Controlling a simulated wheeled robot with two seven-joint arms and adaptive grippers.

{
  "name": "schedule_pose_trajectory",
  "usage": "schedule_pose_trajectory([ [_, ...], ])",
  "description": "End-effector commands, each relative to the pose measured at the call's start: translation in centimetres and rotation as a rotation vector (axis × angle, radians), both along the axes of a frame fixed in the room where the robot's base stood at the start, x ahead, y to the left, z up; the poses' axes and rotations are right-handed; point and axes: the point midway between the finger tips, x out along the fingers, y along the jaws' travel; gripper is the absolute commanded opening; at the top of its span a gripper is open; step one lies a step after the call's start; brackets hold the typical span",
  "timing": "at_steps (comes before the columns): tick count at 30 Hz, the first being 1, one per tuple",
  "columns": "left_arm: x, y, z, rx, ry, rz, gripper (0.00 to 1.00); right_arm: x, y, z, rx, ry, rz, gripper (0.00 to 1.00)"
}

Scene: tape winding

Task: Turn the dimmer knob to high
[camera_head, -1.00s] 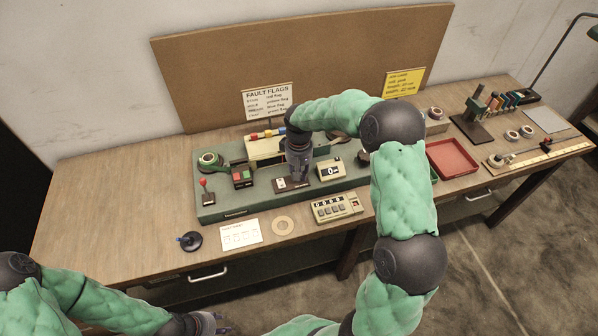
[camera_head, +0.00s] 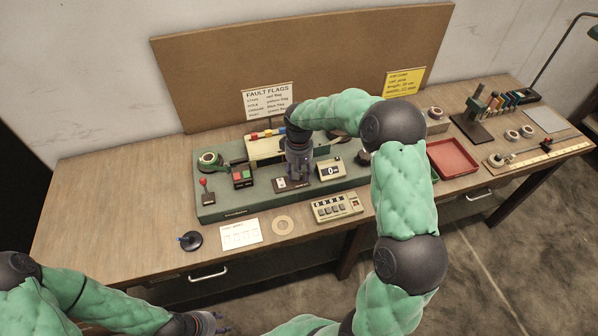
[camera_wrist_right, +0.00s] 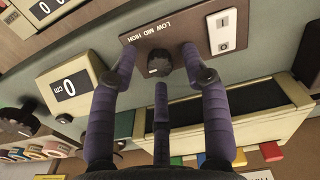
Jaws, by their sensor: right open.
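The dimmer knob (camera_wrist_right: 159,64) is a small black dial on a brown plate (camera_wrist_right: 182,36) marked LOW, MID and HIGH, with a white rocker switch beside it. A pale mark shows on the knob, but I cannot tell which label it points to. My right gripper (camera_wrist_right: 159,58) is open, its fingers around the knob; contact is unclear. In the head view the same plate (camera_head: 281,184) lies under my right gripper (camera_head: 297,176), which hides the knob. My left gripper (camera_head: 211,322) is low in front of the bench; its finger state is unclear.
A counter reading 0 cm (camera_wrist_right: 70,88) stands close beside the plate, with a black knob (camera_wrist_right: 17,121) near it. The bench's left end is clear.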

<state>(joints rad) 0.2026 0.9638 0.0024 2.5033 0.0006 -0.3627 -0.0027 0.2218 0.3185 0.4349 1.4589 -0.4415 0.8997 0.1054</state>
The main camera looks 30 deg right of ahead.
Motion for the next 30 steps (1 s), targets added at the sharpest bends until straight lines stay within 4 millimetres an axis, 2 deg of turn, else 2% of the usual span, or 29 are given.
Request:
schedule_pose_trajectory([
  [5, 0.0, 0.0, 0.0, 0.0, 0.0, 0.0, 0.4, 0.2, 0.0, 2.6, 0.0, -0.007, -0.001, 0.48],
  [12, 0.0, 0.0, 0.0, 0.0, 0.0, 0.0, 0.4, 0.2, 0.0, 7.3, 0.0, -0.005, 0.0, 0.48],
  [18, 0.0, 0.0, 0.0, 0.0, 0.0, 0.0, 0.4, 0.1, 0.0, 10.3, 0.0, -0.003, -0.001, 0.48],
  [24, 0.0, 0.0, 0.0, 0.0, 0.0, 0.0, 0.4, 0.0, 0.0, 11.6, 0.0, -0.001, 0.0, 0.48],
  [30, 0.0, 0.0, 0.0, 0.0, 0.0, 0.0, 0.4, 0.0, 0.0, 11.7, 0.0, -0.001, 0.0, 0.48],
])
